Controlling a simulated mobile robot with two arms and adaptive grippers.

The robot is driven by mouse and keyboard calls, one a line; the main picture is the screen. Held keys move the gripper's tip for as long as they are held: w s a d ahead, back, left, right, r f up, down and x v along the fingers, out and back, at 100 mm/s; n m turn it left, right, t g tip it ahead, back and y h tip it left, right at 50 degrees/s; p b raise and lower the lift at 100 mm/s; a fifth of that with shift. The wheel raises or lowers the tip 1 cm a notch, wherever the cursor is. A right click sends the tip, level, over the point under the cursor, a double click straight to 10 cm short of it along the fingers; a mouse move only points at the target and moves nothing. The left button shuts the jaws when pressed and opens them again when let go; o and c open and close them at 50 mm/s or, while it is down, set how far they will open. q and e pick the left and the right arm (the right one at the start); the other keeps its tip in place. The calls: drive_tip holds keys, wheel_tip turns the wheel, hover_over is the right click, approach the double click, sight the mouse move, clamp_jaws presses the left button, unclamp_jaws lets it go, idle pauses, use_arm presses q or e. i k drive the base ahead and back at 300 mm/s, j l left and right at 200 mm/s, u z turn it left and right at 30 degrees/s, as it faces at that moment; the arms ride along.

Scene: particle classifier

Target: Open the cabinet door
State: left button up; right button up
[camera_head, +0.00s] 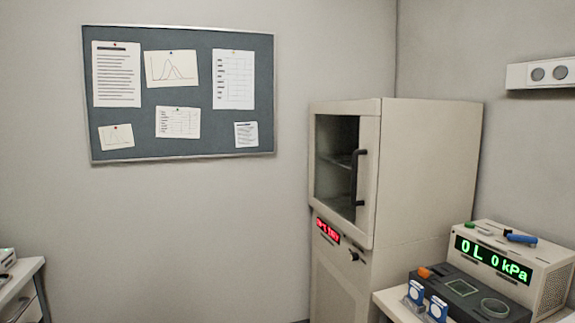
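The beige cabinet (428,150) stands in the corner, right of the middle. Its upper door has a dark glass pane (334,145), with a shelf visible behind it. The door looks shut. A black vertical handle (355,178) is on the right side of the door. Below the door are a small red lit display (328,231) and a small black knob or key (355,256). Neither of my grippers shows in the head view.
A table (398,306) at the lower right, close to the cabinet, holds a device with a green display (493,259), a dark tray unit (470,296) and blue-white items (416,292). Another desk (22,285) is at the lower left. A pinboard (205,122) hangs on the wall.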

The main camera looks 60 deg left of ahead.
sight(362, 232)
drive_tip(key=u, duration=1.55)
drive_tip(key=i+j, duration=0.15)
